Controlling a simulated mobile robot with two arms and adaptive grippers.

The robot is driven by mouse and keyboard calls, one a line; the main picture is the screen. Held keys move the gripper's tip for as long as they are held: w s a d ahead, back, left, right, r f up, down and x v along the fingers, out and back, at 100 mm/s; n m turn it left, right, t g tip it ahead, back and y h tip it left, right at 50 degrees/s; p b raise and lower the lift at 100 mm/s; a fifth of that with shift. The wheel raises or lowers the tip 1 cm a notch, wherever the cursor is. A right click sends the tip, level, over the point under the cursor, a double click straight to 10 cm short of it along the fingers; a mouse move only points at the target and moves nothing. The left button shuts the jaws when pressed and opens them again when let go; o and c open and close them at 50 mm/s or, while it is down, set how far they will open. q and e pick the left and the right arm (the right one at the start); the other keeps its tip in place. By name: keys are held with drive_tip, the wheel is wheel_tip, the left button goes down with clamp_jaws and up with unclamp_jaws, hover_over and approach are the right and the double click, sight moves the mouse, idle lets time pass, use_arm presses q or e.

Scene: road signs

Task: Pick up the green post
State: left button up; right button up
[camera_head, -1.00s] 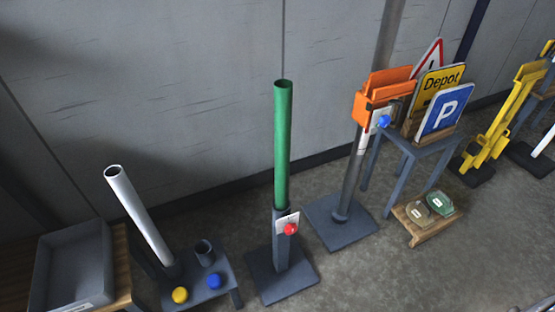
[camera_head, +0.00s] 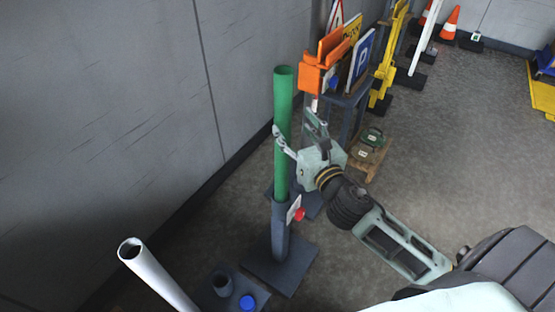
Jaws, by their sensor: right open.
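The green post (camera_head: 283,96) stands upright in a dark grey socket on a square base (camera_head: 280,264). A white tag and a red knob (camera_head: 299,214) sit on the socket's side. My right gripper (camera_head: 296,136) comes in from the right at the post's middle height. I cannot tell whether either finger touches the post. My left gripper is not in view.
A white tube (camera_head: 150,270) leans at the lower left, near a blue knob (camera_head: 247,301). The grey wall (camera_head: 130,120) is close on the left. Open floor lies right.

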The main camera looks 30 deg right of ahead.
sight(287, 119)
drive_tip(key=w, duration=0.3)
drive_tip(key=w+p, duration=0.1)
drive_tip(key=w, duration=0.3)
drive_tip(key=shift+d+f, duration=0.2)
drive_tip(key=shift+c, duration=0.6)
clamp_jaws()
drive_tip(key=shift+r, duration=0.1)
